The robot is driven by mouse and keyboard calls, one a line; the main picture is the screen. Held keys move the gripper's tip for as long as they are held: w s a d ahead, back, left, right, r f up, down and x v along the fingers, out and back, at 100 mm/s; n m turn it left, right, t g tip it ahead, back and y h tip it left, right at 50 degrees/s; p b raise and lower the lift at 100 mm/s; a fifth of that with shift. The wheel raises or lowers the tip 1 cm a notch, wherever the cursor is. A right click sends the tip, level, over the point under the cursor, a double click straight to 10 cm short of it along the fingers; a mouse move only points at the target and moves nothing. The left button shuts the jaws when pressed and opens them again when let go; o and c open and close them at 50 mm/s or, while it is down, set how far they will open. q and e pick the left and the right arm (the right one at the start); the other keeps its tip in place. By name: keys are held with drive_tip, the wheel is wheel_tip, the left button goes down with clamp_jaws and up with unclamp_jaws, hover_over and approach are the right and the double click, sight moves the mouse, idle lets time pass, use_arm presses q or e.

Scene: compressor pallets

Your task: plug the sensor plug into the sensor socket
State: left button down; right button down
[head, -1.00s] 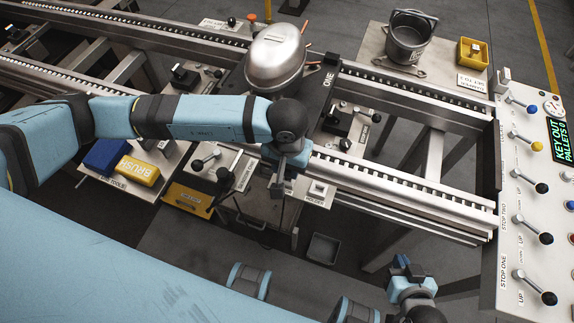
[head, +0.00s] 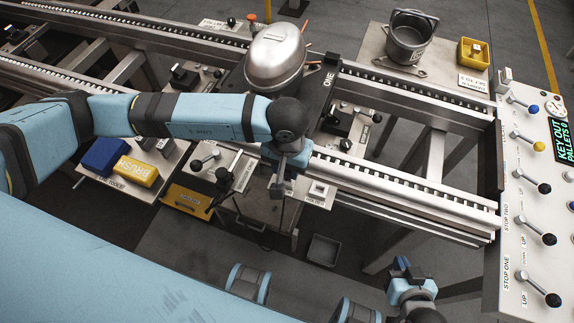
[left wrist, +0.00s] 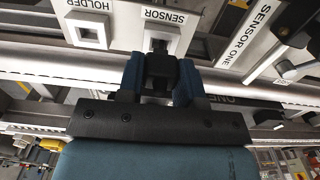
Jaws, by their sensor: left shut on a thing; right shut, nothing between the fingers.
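The white sensor socket housing (left wrist: 178,20), labelled SENSOR, lies straight beyond the plug, with a dark opening. The plug's front end is close to that opening; whether it touches or enters it I cannot tell. The head view hides plug and socket behind my gripper. My right gripper (head: 401,266) is shut and empty at the lower right, away from the rails.
A white holder (left wrist: 87,22) stands beside the socket. A silver compressor (head: 275,57) sits on the dark pallet (head: 318,90). Lever panels (head: 540,190) line the right side. A grey bin (head: 324,250) is on the floor below the near rail.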

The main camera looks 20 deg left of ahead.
idle(0.6)
use_arm(q)
drive_tip(key=shift+b, duration=0.5)
drive_tip(key=shift+f, duration=0.3)
drive_tip(key=shift+f+b, duration=1)
drive_tip(key=shift+b, duration=0.3)
drive_tip(key=c, duration=0.7)
unclamp_jaws()
